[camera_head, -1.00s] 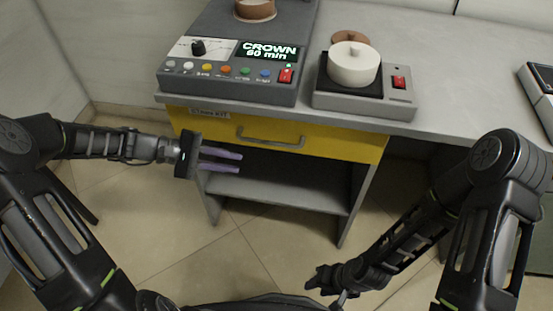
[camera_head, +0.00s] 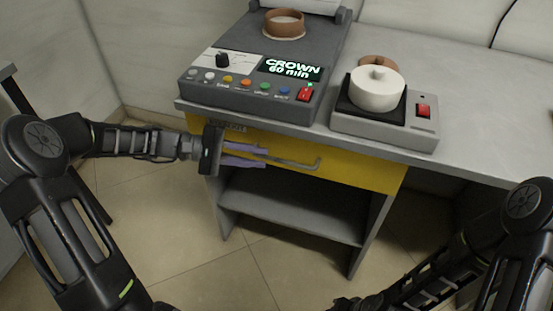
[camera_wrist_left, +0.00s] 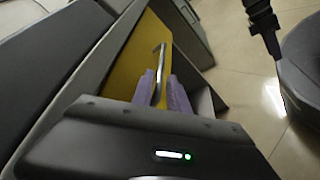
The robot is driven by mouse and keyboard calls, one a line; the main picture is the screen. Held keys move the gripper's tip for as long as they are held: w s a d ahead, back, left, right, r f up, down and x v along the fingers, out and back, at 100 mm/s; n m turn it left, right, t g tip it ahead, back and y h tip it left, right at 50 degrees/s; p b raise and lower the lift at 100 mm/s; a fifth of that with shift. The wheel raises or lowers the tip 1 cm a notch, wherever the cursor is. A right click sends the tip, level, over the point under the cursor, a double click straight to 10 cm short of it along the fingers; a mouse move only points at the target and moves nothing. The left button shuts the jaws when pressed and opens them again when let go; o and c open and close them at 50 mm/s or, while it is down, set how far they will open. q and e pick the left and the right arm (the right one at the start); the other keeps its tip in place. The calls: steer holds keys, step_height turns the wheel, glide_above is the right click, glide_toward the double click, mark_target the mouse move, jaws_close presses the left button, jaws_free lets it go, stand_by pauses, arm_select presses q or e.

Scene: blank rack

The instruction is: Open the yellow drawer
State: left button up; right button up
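The yellow drawer (camera_head: 350,171) sits under the grey desktop, its front closed against the cabinet. Its grey bar handle (camera_head: 305,166) runs across the front. My left gripper (camera_head: 264,157) is in front of the drawer at the handle's left part, its two purple fingers apart. In the left wrist view the handle (camera_wrist_left: 160,66) runs between the fingers (camera_wrist_left: 160,90) of the open gripper. I cannot tell whether they touch it. My right gripper (camera_head: 345,303) shows only partly at the bottom edge, away from the drawer; its fingers are not clear.
A grey control unit (camera_head: 240,96) with a "CROWN 60 min" display stands above the drawer. A small device (camera_head: 385,127) with a white round piece (camera_head: 377,88) stands beside it. An open shelf (camera_head: 295,207) lies below the drawer. The tiled floor (camera_head: 275,262) in front is clear.

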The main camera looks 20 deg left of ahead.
mark_target(269, 159)
arm_select(q)
steer(key=x, duration=0.5)
steer(key=shift+d+f+b, duration=0.1)
steer(key=shift+d+b, duration=0.05)
steer(key=shift+b, duration=0.2)
jaws_close()
stand_by(1.1)
